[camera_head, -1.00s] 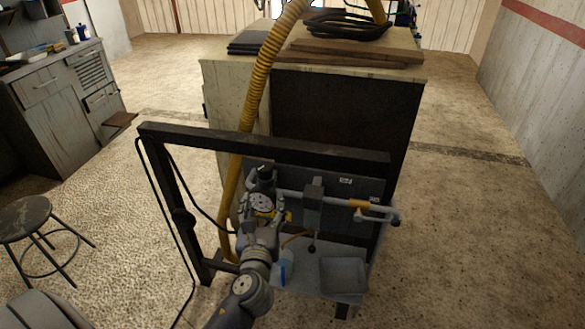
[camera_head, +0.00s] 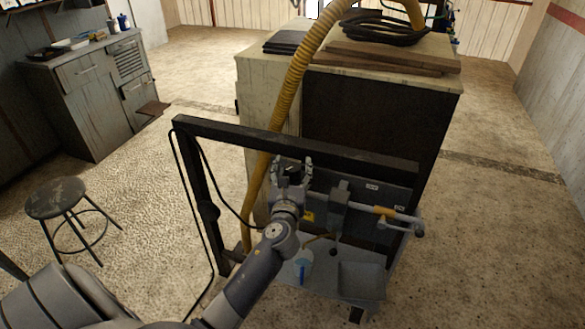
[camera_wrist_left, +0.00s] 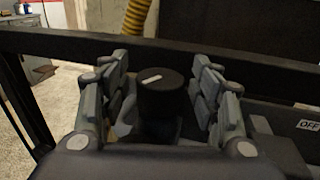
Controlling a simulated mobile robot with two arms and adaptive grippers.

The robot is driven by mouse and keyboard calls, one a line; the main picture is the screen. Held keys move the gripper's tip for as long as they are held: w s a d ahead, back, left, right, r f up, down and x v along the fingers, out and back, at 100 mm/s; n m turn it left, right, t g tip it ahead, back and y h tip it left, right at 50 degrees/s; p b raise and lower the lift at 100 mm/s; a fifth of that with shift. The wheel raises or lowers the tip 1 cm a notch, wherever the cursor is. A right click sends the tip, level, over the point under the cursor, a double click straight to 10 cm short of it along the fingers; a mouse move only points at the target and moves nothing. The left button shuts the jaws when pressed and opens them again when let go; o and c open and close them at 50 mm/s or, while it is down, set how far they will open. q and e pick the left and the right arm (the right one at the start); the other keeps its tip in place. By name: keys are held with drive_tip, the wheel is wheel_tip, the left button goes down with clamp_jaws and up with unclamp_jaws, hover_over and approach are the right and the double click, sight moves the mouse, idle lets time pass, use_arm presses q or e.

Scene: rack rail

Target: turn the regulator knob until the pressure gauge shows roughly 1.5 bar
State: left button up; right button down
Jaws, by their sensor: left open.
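The regulator knob (camera_wrist_left: 160,97) is a black cylinder with a white line on its top, in the middle of the left wrist view. My left gripper (camera_head: 293,167) is at the rack panel in the head view. In the left wrist view its fingers (camera_wrist_left: 158,72) stand apart, one on each side of the knob, with visible gaps. The pressure gauge face cannot be seen now; my gripper and wrist cover that area in the head view. No reading can be made. My right gripper is not in view.
A dark frame (camera_head: 300,143) runs above the panel. A pipe with a yellow section (camera_head: 384,211) and a grey box valve (camera_head: 339,195) are to the right. A grey tray (camera_head: 361,281) is below. A yellow hose (camera_head: 291,85) passes behind the frame.

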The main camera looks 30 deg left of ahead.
use_arm(q)
drive_tip(key=c, duration=1)
drive_tip(key=shift+c, duration=0.2)
drive_tip(key=shift+r+m+t+h+p, duration=0.15)
drive_tip(key=shift+m+t+h+p, duration=0.75)
drive_tip(key=shift+h, duration=0.5)
drive_tip(key=shift+c, duration=0.2)
drive_tip(key=shift+a+m+h, duration=0.1)
drive_tip(key=shift+m+h, duration=0.8)
drive_tip(key=shift+h, duration=0.3)
drive_tip(key=shift+f+m+h, duration=0.2)
drive_tip(key=shift+m+h, duration=0.3)
drive_tip(key=shift+h, duration=0.2)
drive_tip(key=shift+o, duration=0.2)
drive_tip(key=m+g+h+b, duration=0.1)
drive_tip(key=m+h+b, duration=0.2)
drive_tip(key=h+b, duration=0.2)
drive_tip(key=m+h+b, duration=0.3)
drive_tip(key=h+b, duration=0.2)
drive_tip(key=b, duration=0.2)
drive_tip(key=shift+f+m+g+b, duration=0.2)
drive_tip(key=shift+m+g+b, duration=0.1)
drive_tip(key=shift+g+b, duration=0.1)
drive_tip(key=shift+r+m+g+h+b, duration=0.3)
drive_tip(key=shift+m+h+b, duration=0.1)
drive_tip(key=shift+h+b, duration=0.4)
